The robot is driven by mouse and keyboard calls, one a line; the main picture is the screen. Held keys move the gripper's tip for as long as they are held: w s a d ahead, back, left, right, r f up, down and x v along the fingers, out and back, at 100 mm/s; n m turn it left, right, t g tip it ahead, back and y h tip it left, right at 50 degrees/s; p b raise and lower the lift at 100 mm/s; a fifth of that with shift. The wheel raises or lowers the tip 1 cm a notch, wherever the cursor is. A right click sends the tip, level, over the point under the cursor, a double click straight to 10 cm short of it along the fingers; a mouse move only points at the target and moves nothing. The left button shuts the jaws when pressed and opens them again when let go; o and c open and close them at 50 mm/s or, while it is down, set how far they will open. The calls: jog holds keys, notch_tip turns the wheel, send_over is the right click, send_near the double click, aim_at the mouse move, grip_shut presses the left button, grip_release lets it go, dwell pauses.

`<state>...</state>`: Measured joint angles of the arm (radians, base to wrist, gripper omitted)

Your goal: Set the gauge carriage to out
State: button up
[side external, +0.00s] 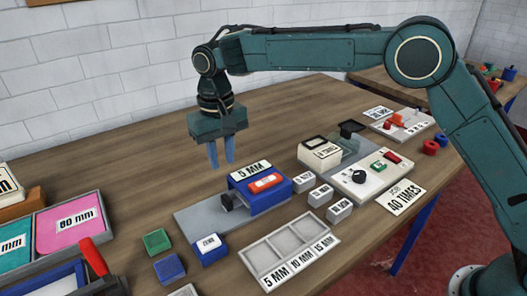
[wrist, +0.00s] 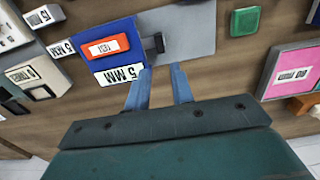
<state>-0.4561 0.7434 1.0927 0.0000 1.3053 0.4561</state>
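A blue block (side external: 262,198) with a white 5 MM sign and a red labelled piece (side external: 265,183) on top sits at the right end of a grey plate (side external: 195,217). I take it for the gauge carriage; its red label is too small to read surely. A dark knob (side external: 227,202) sticks out of its left side. In the wrist view the blue block (wrist: 88,58), red piece (wrist: 106,46) and grey plate (wrist: 188,28) show upside down. My gripper (side external: 222,164) is open and empty, above and behind the block; its fingers (wrist: 161,70) are apart, touching nothing.
Small grey blocks (side external: 320,194), a control box (side external: 372,178) and a three-compartment tray (side external: 262,257) stand right and front. Green (side external: 157,241) and blue (side external: 169,269) blocks and a pink bin (side external: 70,228) lie left. Bare wood lies behind the plate.

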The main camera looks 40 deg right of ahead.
aim_at(226, 198)
notch_tip(226, 198, down, 12)
dwell(0.6)
grip_shut()
